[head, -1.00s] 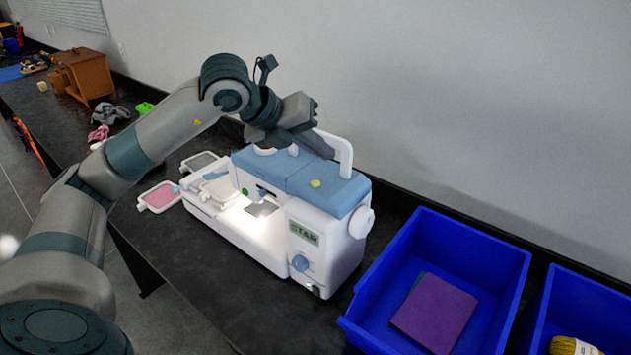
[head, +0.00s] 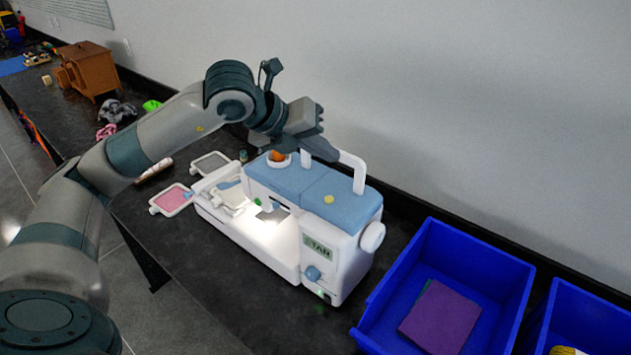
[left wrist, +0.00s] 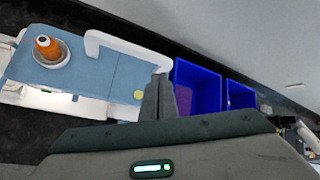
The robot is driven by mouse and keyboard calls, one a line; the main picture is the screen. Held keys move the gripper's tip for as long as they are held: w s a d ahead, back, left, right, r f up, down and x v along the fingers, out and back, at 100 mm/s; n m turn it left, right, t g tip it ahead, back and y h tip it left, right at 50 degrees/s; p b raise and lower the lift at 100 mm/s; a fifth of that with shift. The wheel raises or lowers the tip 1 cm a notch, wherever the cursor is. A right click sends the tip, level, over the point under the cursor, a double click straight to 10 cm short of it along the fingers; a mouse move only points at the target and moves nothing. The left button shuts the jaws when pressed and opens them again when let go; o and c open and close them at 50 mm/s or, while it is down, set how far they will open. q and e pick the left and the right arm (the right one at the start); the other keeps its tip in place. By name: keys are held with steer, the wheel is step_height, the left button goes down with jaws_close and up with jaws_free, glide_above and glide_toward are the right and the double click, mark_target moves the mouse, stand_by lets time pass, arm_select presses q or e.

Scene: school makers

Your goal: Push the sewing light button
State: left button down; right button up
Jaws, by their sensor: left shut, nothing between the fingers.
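The white and blue sewing machine (head: 330,250) stands upright on the dark counter, its work area brightly lit. A small green button (head: 259,200) shows on its front left, and a yellow round button (head: 328,199) on its blue top. The yellow button also shows in the left wrist view (left wrist: 138,95). A blue knob (head: 313,273) and a small green light (head: 322,295) are low on the front right. My left gripper (head: 322,150) is shut and empty, above the rear of the machine beside its white carry handle (head: 359,172). My right gripper is not in view.
An orange thread spool (head: 277,156) stands on the machine's top. Blue bins (head: 365,322) sit to the right, one holding purple cloth (head: 440,315). Pink (head: 172,199) and grey framed pieces lie to the left. The wall is close behind; the front counter is clear.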

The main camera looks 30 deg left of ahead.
mark_target(329, 199)
arm_select(q)
steer(key=shift+r, duration=0.25)
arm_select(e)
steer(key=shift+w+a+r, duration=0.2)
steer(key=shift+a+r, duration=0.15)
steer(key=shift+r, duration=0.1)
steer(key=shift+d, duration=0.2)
arm_select(q)
steer(key=shift+f, duration=0.1)
